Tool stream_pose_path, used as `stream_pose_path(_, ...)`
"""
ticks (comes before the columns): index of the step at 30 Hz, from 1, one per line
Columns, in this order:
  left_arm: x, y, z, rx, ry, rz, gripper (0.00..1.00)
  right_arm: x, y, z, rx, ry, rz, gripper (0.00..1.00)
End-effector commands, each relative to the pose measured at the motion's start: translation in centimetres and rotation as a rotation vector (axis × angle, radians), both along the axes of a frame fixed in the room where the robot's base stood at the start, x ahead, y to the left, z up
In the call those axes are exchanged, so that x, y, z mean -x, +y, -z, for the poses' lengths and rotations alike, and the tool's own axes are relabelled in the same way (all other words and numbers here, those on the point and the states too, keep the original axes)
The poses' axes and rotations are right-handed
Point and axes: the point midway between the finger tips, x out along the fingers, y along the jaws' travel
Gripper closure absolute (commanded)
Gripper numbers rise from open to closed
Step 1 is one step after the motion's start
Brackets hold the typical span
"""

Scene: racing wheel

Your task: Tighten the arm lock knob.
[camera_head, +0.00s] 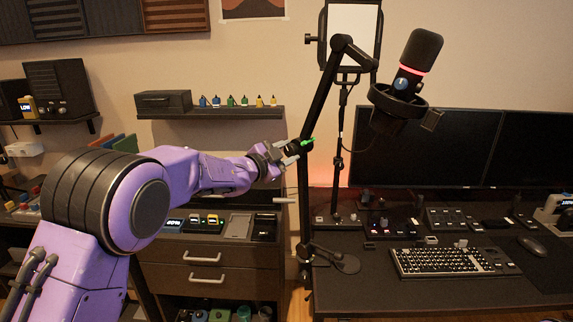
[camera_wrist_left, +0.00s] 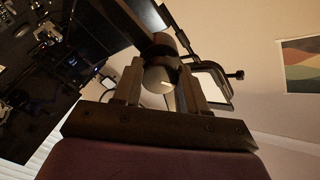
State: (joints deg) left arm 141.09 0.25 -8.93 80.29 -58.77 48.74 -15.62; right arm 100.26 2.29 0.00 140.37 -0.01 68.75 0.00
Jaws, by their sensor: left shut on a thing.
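The black arm lock knob (camera_head: 297,147) sits on the joint of the black microphone boom arm (camera_head: 322,95); a small bright green piece shows beside it. My left gripper (camera_head: 288,153) reaches in from the left and is shut on the knob. In the left wrist view the round grey knob (camera_wrist_left: 159,78), with a pale mark on its face, sits between the two fingers of the left gripper (camera_wrist_left: 161,84). The fingers hide the knob's sides. The microphone (camera_head: 416,56) hangs at the boom's upper right end. My right gripper is not in view.
The desk (camera_head: 450,288) holds a keyboard (camera_head: 440,262), two monitors (camera_head: 428,145) and small devices. A wall shelf (camera_head: 230,112) with small bottles is behind my arm. A drawer cabinet (camera_head: 205,265) stands below it.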

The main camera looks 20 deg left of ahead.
Motion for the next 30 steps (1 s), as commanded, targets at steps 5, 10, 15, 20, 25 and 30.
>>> stream_pose_path(5,0.0,0.0,0.6,-0.151,-0.059,0.0,0.89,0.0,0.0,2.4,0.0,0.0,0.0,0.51)
stream_pose_path(10,0.0,0.0,0.5,-0.274,-0.107,0.001,0.89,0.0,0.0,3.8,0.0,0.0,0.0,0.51)
stream_pose_path(15,0.0,0.0,0.3,-0.369,-0.144,0.001,0.89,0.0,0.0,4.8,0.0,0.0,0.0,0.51)
stream_pose_path(20,0.0,0.1,0.2,-0.427,-0.167,0.0,0.89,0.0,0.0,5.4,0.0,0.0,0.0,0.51)
stream_pose_path(25,0.0,0.1,0.2,-0.462,-0.181,0.001,0.89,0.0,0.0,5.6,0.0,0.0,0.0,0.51)
stream_pose_path(30,0.0,0.1,0.1,-0.473,-0.185,0.001,0.89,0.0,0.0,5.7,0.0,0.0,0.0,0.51)
